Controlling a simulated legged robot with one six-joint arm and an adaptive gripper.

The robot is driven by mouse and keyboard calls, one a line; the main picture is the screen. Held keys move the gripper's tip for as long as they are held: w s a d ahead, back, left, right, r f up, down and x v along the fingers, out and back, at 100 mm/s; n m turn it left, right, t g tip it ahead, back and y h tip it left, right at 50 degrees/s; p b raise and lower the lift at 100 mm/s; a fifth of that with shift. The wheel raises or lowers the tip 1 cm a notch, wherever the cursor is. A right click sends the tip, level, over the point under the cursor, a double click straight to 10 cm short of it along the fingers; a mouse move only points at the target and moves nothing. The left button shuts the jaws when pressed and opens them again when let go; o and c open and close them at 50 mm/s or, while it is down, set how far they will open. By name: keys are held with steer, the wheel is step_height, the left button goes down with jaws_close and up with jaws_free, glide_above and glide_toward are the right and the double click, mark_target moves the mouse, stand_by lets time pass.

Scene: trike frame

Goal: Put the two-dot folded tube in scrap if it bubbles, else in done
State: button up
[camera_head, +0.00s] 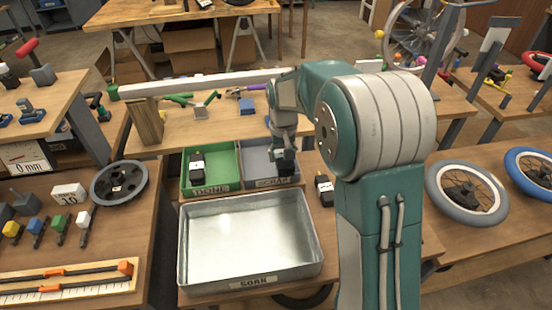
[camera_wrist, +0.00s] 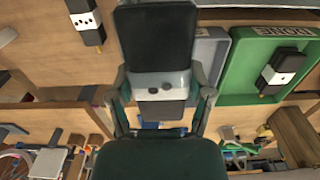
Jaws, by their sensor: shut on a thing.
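My gripper (camera_head: 283,150) is shut on a black folded tube with a white band (camera_wrist: 160,35). Two dark dots show on the band in the wrist view, where the fingers (camera_wrist: 163,92) close on its sides. In the head view the gripper is over the grey scrap bin (camera_head: 256,153), with the tube low at the bin; I cannot tell if it touches the floor. The green done bin (camera_head: 225,157) is beside it on the left and holds another black tube with a white band (camera_head: 197,163). No bubbles are visible.
The metal soak tray (camera_head: 250,240) in front of the bins looks empty of tubes. Another dotted tube (camera_head: 324,188) stands on the table right of the bins. A white beam (camera_head: 210,84) lies behind. A wheel (camera_head: 466,193) lies at the right.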

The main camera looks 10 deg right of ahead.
mark_target(279, 147)
steer(key=w+f, duration=0.3)
steer(key=w, duration=0.1)
steer(key=w+d+f, duration=0.1)
steer(key=w+f, duration=0.1)
steer(key=w, duration=0.1)
steer(key=w+d+f, duration=0.1)
steer(key=w+f, duration=0.2)
steer(key=w, duration=0.1)
steer(key=shift+w+f, duration=0.3)
steer(key=shift+w+a+f, duration=0.15)
steer(key=shift+w+f, duration=0.15)
steer(key=shift+f, duration=0.1)
step_height(279, 147, down, 3)
steer(key=shift+r, duration=0.2)
steer(key=shift+f, duration=0.25)
steer(key=o, duration=1)
